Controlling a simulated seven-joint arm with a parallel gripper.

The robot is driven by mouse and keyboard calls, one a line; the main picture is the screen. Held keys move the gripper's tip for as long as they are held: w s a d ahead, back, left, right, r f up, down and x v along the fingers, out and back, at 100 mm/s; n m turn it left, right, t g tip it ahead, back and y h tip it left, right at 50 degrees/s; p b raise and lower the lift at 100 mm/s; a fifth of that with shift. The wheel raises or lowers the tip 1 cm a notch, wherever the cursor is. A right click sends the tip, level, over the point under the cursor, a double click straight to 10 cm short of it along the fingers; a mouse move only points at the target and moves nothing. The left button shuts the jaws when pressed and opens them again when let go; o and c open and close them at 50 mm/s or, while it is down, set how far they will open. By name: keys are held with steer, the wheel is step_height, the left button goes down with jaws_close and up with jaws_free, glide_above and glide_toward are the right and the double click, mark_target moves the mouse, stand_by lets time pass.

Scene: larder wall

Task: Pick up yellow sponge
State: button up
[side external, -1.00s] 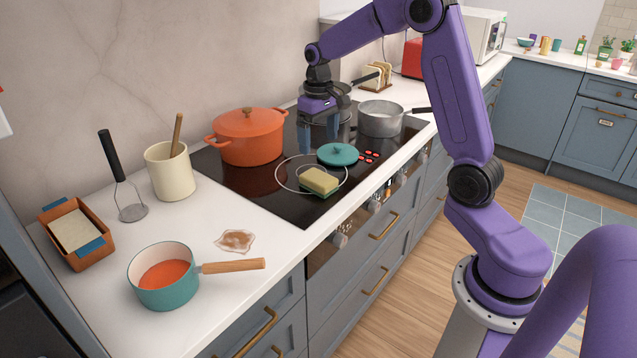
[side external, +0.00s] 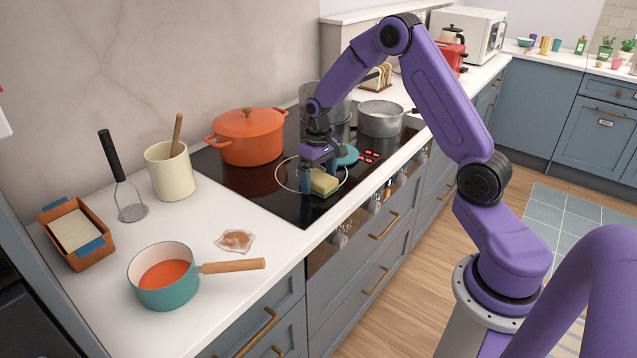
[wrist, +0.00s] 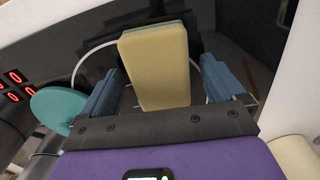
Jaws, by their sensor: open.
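The yellow sponge (side external: 323,183), with a green underside, lies on the black cooktop at its front, inside a marked ring. In the wrist view the sponge (wrist: 156,66) sits between the two blue fingers. My gripper (side external: 321,174) is low over the sponge, pointing down. In the wrist view my gripper (wrist: 163,88) is open, with a finger on each side of the sponge and a visible gap at the right finger. The side view partly hides the fingers, and I cannot tell whether they touch the sponge.
A teal lid (side external: 346,155) lies just behind the sponge, close to my gripper. An orange pot (side external: 247,138) stands to the left and a grey saucepan (side external: 381,118) behind. A teal saucepan (side external: 163,283) stands on the front counter. The cooktop's front left is clear.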

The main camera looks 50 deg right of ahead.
steer(key=shift+f, duration=0.2)
steer(key=c, duration=1)
steer(key=shift+r, duration=0.1)
steer(key=shift+r, duration=0.6)
steer(key=s+a+r, duration=0.1)
steer(key=s+r, duration=0.3)
steer(key=s+a+r, duration=0.1)
steer(key=s+r, duration=0.2)
steer(key=s, duration=0.2)
steer(key=s+a+r, duration=0.1)
steer(key=s+r, duration=0.3)
steer(key=shift+s+a+r, duration=0.2)
steer(key=shift+s+r, duration=0.1)
